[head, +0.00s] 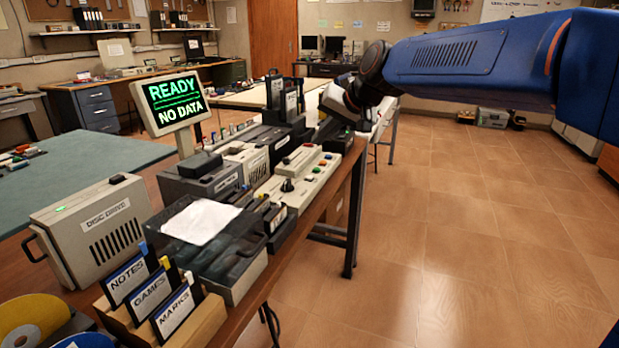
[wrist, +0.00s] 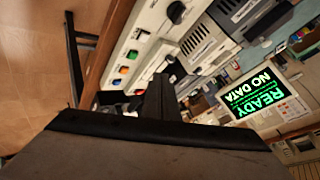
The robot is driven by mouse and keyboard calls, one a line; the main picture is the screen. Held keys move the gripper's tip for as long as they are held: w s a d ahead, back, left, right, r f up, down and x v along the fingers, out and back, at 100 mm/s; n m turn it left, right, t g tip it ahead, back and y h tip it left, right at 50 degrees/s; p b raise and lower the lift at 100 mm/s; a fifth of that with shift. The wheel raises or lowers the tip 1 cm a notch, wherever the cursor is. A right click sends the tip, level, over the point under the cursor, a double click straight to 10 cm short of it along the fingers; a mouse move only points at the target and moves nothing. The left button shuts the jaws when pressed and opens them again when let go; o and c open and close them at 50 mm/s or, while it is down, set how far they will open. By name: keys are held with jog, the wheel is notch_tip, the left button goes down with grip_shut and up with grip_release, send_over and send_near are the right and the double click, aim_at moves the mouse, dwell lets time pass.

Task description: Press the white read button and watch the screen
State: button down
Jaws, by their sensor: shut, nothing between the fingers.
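The screen (head: 173,103) stands on a post at the left in the head view and reads "READY" and "NO DATA" in green. It also shows at the right in the wrist view (wrist: 257,95). The pale control panel (head: 298,184) with a dark knob and coloured buttons lies on the bench. In the wrist view a small white button (wrist: 137,33) appears on the panel, beside green and orange ones. My gripper (wrist: 160,88) is shut and empty, above the bench and apart from the white button. Its fingertips are not clear in the head view.
Equipment stands close around the panel. The tiled floor (head: 470,230) to the right is clear.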

aim_at(309, 178)
jog(key=shift+w+a+r, duration=0.15)
jog(key=shift+w+a, duration=0.25)
jog(key=shift+a, duration=0.2)
jog(key=shift+w+a+r, duration=0.15)
jog(key=shift+w+a, duration=0.25)
jog(key=shift+a, duration=0.15)
jog(key=shift+f, duration=0.1)
jog(key=shift+f, duration=4.35)
jog(key=shift+f, duration=0.4)
jog(key=shift+f, duration=0.4)
jog(key=shift+r, duration=0.85)
